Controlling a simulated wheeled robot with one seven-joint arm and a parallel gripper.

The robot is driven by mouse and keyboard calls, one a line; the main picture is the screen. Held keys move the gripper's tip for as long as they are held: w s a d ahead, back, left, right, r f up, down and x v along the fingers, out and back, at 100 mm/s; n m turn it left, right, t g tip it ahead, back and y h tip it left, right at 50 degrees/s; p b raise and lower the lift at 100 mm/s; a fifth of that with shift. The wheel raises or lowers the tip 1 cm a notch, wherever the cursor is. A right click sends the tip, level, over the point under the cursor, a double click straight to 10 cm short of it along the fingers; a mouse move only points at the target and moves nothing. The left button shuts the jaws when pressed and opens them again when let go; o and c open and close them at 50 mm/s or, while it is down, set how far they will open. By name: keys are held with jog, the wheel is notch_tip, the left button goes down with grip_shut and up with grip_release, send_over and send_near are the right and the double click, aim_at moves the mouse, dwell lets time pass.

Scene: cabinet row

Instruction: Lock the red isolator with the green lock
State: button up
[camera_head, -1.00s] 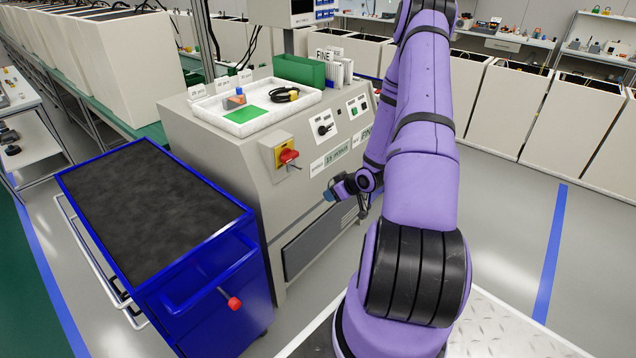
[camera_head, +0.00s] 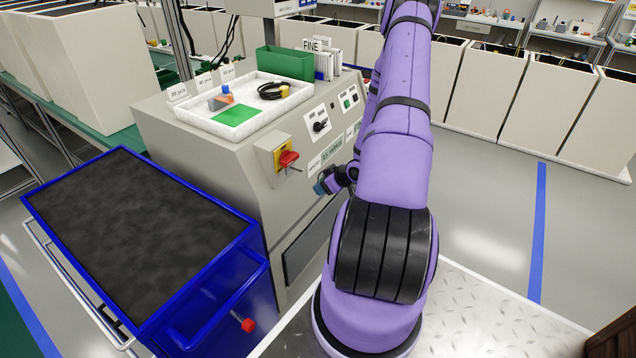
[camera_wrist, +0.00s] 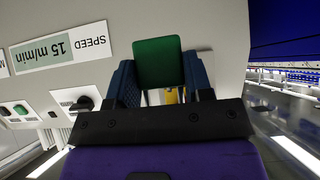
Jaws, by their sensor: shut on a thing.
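The red isolator (camera_head: 289,159) is a red rotary handle on a yellow plate (camera_head: 272,153), on the sloping front of the grey machine. My gripper (camera_head: 322,187) is low and to the right of it in the head view, apart from it, near the machine's front. In the wrist view my gripper's blue fingers (camera_wrist: 160,80) are shut on a green block, the green lock (camera_wrist: 159,62). Its shackle cannot be made out. A small yellow and red patch shows below the lock between the fingers; I cannot tell what it is.
A blue cart (camera_head: 140,230) with a dark top and a red knob stands close on the left of the machine. A white tray (camera_head: 205,128) on the machine holds a green card, a black-and-yellow item and small blocks. Open floor lies to the right.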

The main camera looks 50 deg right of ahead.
jog(key=shift+w, duration=0.2)
jog(key=w+a+f, duration=0.1)
jog(key=w, duration=0.8)
jog(key=shift+w+f, duration=0.15)
jog(key=shift+w, duration=0.25)
dwell(1.0)
jog(key=shift+a+f, duration=0.15)
jog(key=shift+f, duration=0.05)
jog(key=shift+w, duration=0.15)
dwell(0.5)
jog(key=o, duration=0.9)
jog(key=shift+r, duration=0.15)
jog(key=v, duration=1.1)
jog(key=shift+s+d+r, duration=0.1)
jog(key=shift+s+d, duration=0.15)
